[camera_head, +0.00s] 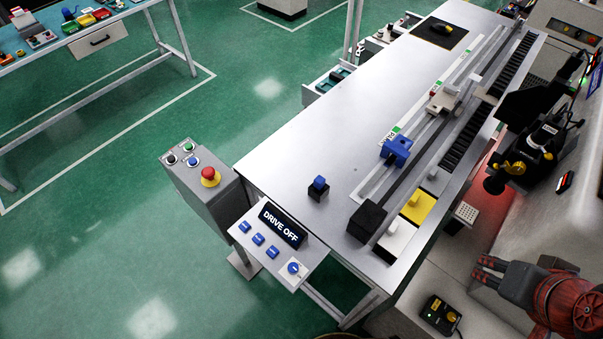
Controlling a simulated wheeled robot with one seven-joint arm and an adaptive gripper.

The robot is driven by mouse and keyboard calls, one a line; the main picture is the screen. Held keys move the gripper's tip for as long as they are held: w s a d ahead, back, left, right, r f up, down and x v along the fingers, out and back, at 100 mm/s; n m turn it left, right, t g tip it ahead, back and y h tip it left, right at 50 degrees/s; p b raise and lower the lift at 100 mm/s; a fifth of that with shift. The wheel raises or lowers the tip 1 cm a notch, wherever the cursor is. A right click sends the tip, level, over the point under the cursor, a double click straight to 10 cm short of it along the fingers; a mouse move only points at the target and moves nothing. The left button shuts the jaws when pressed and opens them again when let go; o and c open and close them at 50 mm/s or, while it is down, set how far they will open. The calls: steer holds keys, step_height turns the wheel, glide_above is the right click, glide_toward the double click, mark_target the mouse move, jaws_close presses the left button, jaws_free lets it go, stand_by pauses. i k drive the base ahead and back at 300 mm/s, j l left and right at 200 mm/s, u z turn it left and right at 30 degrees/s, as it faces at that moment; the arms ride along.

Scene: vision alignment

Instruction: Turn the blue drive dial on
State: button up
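The blue drive dial (293,268) sits on a white square plate at the right end of a small sloping panel (262,262). A black display (281,225) above it reads "DRIVE OFF". Three blue buttons or switches (258,239) line the panel to the left of the dial. My gripper (478,268) is at the lower right, well to the right of the dial and apart from it. Its two dark, red-striped fingers point left with a gap between them, and nothing shows between them.
A grey pedestal with a red emergency button (210,177) stands left of the panel. The steel table (300,150) carries a blue block (396,150), a rail and a dark block (367,222). A black box with a yellow knob (440,314) lies below my gripper.

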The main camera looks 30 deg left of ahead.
mark_target(293, 268)
steer(key=u, duration=1.95)
